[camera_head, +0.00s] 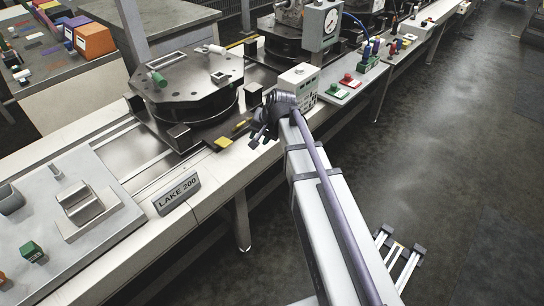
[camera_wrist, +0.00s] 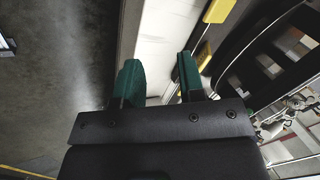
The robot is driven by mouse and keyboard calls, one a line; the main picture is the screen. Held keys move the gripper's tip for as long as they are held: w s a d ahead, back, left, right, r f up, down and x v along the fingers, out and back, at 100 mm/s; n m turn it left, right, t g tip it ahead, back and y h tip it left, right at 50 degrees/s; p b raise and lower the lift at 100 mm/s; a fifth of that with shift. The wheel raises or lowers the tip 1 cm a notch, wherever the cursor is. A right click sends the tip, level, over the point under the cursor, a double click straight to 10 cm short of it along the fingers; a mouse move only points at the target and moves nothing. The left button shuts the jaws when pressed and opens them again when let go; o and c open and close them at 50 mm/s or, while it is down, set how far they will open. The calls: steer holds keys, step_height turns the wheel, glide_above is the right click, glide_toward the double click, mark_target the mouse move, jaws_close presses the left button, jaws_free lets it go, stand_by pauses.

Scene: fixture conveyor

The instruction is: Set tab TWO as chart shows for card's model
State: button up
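My gripper (camera_head: 258,132) hangs above the conveyor's front edge, to the right of the front round fixture (camera_head: 190,78). In the wrist view, the two green fingers of my gripper (camera_wrist: 158,72) stand apart, with nothing between them. A yellow tab (camera_head: 223,142) lies by the fixture's front, left of my gripper, and another yellow piece (camera_head: 241,125) is just behind it. Yellow pieces also show in the wrist view, one at the top (camera_wrist: 219,11) and one by the right finger (camera_wrist: 203,56). I cannot read which is TWO. No chart or model card is readable.
A plate reading LAKE 200 (camera_head: 178,193) is on the conveyor's front side. A white box (camera_head: 298,84) stands right of my gripper, below a gauge (camera_head: 321,29). Green and red buttons (camera_head: 346,80) lie further right.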

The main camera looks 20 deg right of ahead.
steer(key=s+r+n+g+h+p, duration=0.1)
steer(key=s+n+g+p, duration=0.1)
steer(key=s, duration=0.5)
steer(key=s+a+r+n+g+h+p, duration=0.1)
steer(key=s+r+n+p, duration=0.1)
steer(key=s, duration=0.5)
steer(key=shift+s+n+g+h, duration=0.3)
steer(key=shift+n+g, duration=0.1)
steer(key=shift+n, duration=0.3)
steer(key=shift+o, duration=0.5)
